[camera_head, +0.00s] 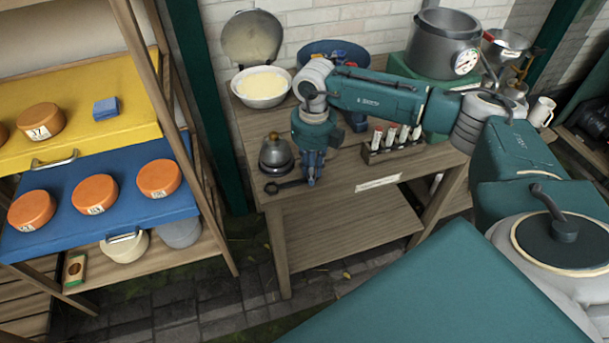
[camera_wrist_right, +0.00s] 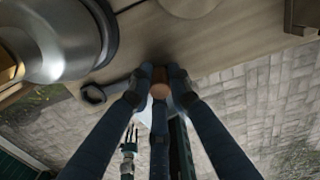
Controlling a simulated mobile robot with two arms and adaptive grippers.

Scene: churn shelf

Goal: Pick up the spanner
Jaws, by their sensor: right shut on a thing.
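The spanner (camera_head: 285,187) is dark metal and lies at the front left edge of the wooden table, its ring end pointing left. My right gripper (camera_head: 312,181) points down at the table's front edge, at the spanner's right end. In the right wrist view the ring end (camera_wrist_right: 94,93) shows left of the fingers, and the shaft runs to the fingertips (camera_wrist_right: 160,78), which are shut on it. The fingers hide the rest of the spanner. A small gripper-like shape far off in the right wrist view may be my left gripper (camera_wrist_right: 129,143); its jaws are too small to judge.
A metal bell-shaped thing (camera_head: 276,155) stands just behind the spanner. A rack of vials (camera_head: 392,148) stands to the right on the table (camera_head: 345,180). A white bowl (camera_head: 262,88) and a large pot (camera_head: 441,45) are farther back. A shelf with orange discs stands left.

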